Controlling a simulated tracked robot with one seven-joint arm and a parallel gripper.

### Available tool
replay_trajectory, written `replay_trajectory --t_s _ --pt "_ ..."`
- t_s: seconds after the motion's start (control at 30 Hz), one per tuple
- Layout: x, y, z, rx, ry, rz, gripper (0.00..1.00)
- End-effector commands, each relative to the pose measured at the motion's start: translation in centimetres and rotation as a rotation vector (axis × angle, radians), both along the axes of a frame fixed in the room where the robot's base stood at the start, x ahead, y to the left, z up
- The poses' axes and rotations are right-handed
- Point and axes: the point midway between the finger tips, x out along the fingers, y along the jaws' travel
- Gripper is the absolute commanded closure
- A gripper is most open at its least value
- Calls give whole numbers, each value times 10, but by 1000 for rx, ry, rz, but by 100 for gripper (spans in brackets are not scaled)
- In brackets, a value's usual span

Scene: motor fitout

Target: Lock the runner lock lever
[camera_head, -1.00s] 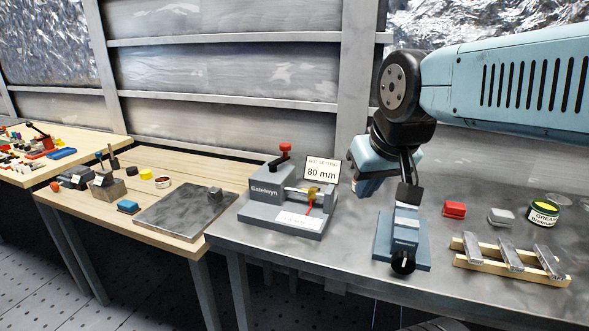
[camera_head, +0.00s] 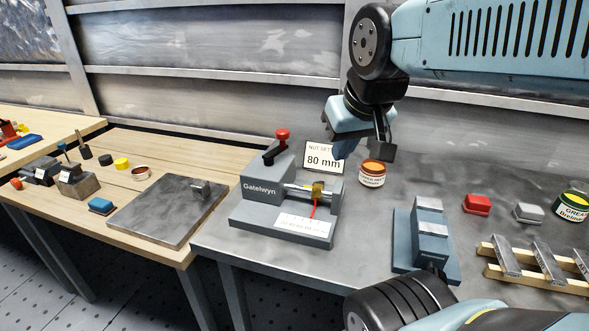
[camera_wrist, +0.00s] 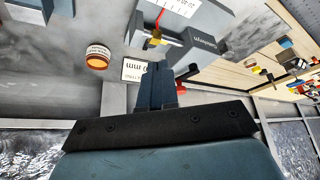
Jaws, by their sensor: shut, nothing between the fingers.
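The grey Gatelwyn device (camera_head: 262,212) stands on the metal bench. A black lever with a red knob (camera_head: 282,134) rises from its top left; I cannot tell whether this is the runner lock lever or how it is set. A brass-coloured runner (camera_head: 318,190) with a red pointer sits on its rod. Both show in the wrist view too, the runner (camera_wrist: 154,39) above the fingers and the red knob (camera_wrist: 194,68) to their right. My gripper (camera_head: 388,152) is shut and empty, in the air right of the device. Its fingers show in the wrist view (camera_wrist: 158,68).
A sign reading 80 mm (camera_head: 321,158) stands behind the device. An orange-topped tin (camera_head: 372,173) is below my gripper. A blue block stand (camera_head: 446,264), a red box (camera_head: 477,204) and a wooden rack (camera_head: 530,281) lie to the right. A steel plate (camera_head: 160,225) is on the left bench.

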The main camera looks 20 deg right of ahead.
Motion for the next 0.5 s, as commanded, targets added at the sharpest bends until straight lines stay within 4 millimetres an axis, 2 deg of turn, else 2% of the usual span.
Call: replay_trajectory --t_s 0.17,0.5 --pt "15 -3 1 -42 57 48 100" --pt "80 -1 -7 -201 292 269 100"
